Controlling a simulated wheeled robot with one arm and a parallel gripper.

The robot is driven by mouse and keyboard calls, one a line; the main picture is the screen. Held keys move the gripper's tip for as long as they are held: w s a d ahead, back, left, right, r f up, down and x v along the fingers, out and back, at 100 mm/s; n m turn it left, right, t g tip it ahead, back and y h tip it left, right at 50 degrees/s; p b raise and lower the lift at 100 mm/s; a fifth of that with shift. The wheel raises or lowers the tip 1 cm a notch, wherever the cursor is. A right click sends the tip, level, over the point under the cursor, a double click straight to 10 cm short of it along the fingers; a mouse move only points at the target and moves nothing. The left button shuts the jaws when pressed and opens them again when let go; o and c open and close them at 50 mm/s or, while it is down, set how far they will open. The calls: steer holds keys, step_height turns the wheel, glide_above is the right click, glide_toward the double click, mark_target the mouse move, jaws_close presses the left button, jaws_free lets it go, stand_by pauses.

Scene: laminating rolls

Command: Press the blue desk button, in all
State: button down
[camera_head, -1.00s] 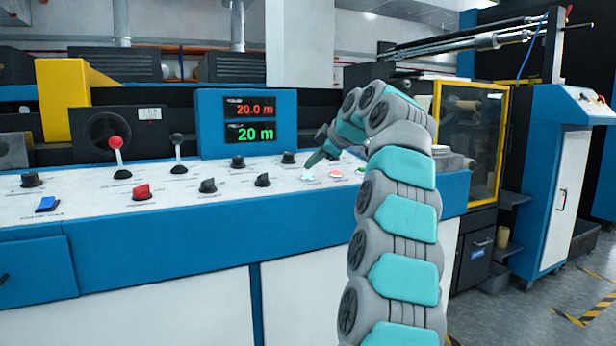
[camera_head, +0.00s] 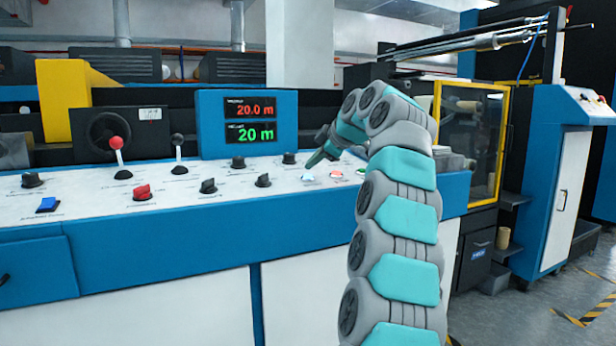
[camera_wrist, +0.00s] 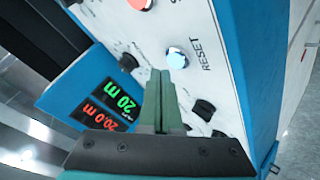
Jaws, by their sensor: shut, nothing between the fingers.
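My gripper (camera_head: 315,159) is shut and empty, its tips pointing down just above the desk panel. It also shows in the wrist view (camera_wrist: 160,75). A round light-blue lit button (camera_head: 308,177) lies just below the tips in the head view. In the wrist view this button (camera_wrist: 177,59) is blue with a bright centre, labelled RESET, just beyond the fingertips. I cannot tell whether the tips touch it. A square blue button (camera_head: 48,204) sits at the far left of the panel, well away from my gripper.
A round red-lit button (camera_head: 336,174) lies right of the RESET button. Black knobs (camera_head: 263,180), a red switch (camera_head: 142,192) and two levers (camera_head: 117,155) stand on the panel. A display (camera_head: 248,119) reads 20.0 m in red and 20 m in green.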

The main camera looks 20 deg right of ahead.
steer(key=shift+f, duration=0.1)
stand_by(0.5)
steer(key=shift+f+b, duration=0.35)
steer(key=shift+w+f+b, duration=0.15)
steer(key=shift+f+b, duration=0.2)
stand_by(0.6)
steer(key=shift+r, duration=0.15)
steer(key=shift+r+p, duration=0.65)
steer(key=shift+p, duration=0.05)
steer(key=shift+r, duration=0.1)
steer(key=r+p, duration=0.2)
steer(key=s+r+p, duration=0.1)
steer(key=r+p, duration=0.1)
steer(key=shift+s+r, duration=0.1)
steer(key=shift+r, duration=0.3)
stand_by(0.9)
